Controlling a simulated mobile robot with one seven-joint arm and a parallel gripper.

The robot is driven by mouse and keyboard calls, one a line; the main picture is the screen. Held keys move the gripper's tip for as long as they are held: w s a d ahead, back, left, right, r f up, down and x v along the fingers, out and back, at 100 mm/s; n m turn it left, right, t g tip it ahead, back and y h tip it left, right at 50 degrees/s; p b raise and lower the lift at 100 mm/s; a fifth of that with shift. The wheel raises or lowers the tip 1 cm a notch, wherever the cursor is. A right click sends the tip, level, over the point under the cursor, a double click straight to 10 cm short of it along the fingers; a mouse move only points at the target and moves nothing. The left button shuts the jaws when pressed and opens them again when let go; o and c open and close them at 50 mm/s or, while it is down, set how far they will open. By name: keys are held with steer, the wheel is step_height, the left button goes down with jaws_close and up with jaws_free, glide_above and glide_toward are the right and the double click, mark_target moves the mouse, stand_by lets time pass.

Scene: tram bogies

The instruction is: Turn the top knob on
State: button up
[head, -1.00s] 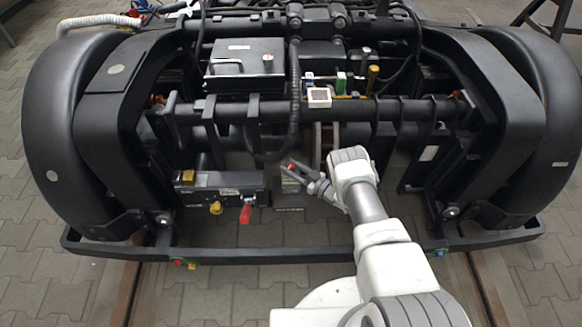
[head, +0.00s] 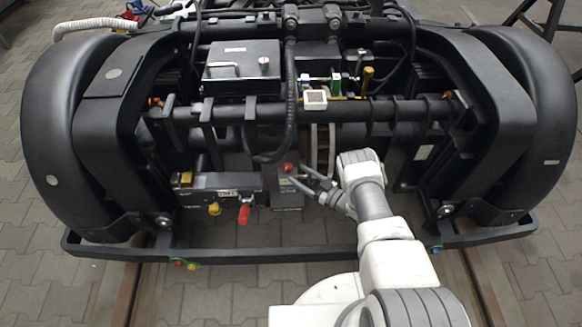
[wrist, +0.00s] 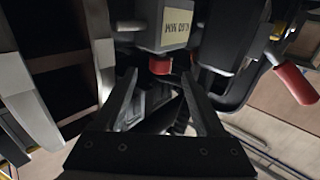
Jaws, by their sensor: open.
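A red knob (head: 287,168) sits on a grey box (head: 287,199) low in the middle of the bogie. The wrist view shows the red knob (wrist: 160,66) on the grey box (wrist: 163,25), which has a pale label, upside down in the picture. I cannot read how the knob is set. My gripper (head: 297,175) is open and empty, its fingers pointing at the knob from the right. In the wrist view the fingers (wrist: 159,77) are spread apart with the knob showing between and just beyond their tips. I cannot tell whether they touch it.
To the left is a black panel (head: 205,183) with a yellow knob (head: 214,209) and a red handle (head: 244,214). The handle also shows in the wrist view (wrist: 296,84). A black bar (head: 330,108) crosses above, and a frame rail (head: 310,256) runs in front.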

steer(key=p+v, duration=0.2)
steer(key=v, duration=0.9)
